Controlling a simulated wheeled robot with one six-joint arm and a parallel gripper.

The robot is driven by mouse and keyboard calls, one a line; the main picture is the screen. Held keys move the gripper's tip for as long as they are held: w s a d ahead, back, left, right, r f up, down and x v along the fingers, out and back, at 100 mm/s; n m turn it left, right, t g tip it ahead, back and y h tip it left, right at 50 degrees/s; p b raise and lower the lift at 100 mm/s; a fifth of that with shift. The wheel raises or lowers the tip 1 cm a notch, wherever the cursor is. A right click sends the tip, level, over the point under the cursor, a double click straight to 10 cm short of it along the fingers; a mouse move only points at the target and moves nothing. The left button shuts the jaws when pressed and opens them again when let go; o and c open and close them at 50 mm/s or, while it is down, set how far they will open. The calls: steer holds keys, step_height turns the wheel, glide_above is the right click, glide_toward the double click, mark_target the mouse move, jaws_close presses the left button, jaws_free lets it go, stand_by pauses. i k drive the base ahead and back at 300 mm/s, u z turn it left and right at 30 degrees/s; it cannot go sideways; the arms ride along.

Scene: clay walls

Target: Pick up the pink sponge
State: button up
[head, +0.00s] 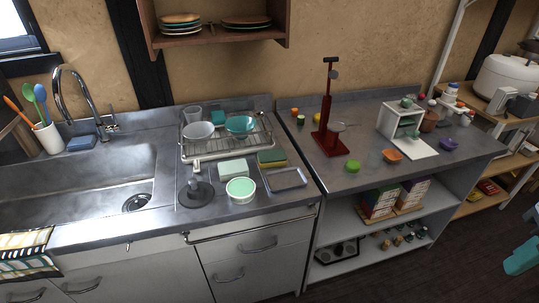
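I see no clearly pink sponge in the head view. A pale mint block (233,170), which may be a sponge, lies on the counter in front of the dish rack. A yellow sponge with a green top (271,158) lies to its right. A blue block (81,143), perhaps a sponge, lies behind the sink near the tap. My gripper cannot be made out. A teal shape (521,259) is cut off at the right edge, and I cannot tell what it is.
A dish rack (213,149) holds bowls. A mint-topped bowl (240,190), a grey tray (286,179) and a dark round-based object (196,192) stand near the counter's front. A red stand (327,130) rises on the right counter. Dark floor (420,277) is open at the lower right.

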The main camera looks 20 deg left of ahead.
mark_target(228, 171)
steer(key=i, duration=0.75)
steer(key=u, duration=0.75)
steer(key=i, duration=0.4)
steer(key=u, duration=0.35)
